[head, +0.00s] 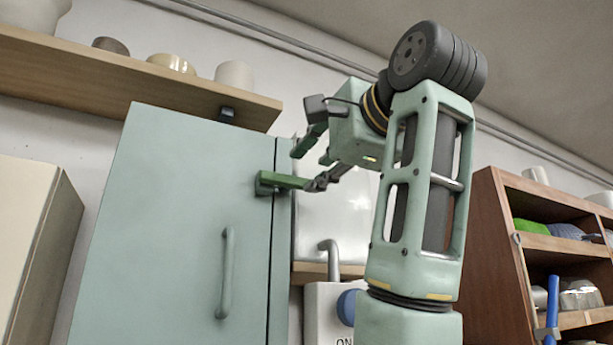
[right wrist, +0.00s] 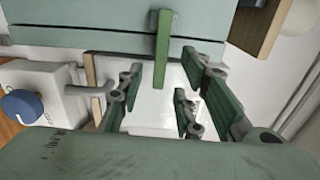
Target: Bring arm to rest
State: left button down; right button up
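My right gripper (head: 312,166) is at the right edge of the tall pale-green cabinet (head: 170,200). Its fingers are spread and I see nothing clamped in them; the right wrist view also shows them apart. A green latch bar (head: 284,180) on a dark bracket crosses the cabinet's door edge and points toward the gripper. In the right wrist view the bar (right wrist: 162,50) lies in line with the gap between the fingers; whether it touches one, I cannot tell. My right arm is raised and bent. My left gripper is not in view.
A shelf (head: 120,80) with bowls and cups is above the cabinet. A white box with a blue knob (head: 348,307) stands behind my arm. A wooden rack (head: 500,250) is on the right. A cream cabinet (head: 28,245) is at left.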

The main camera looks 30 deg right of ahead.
jog(key=s, duration=0.2)
jog(key=shift+s+a, duration=0.1)
jog(key=shift+s, duration=0.2)
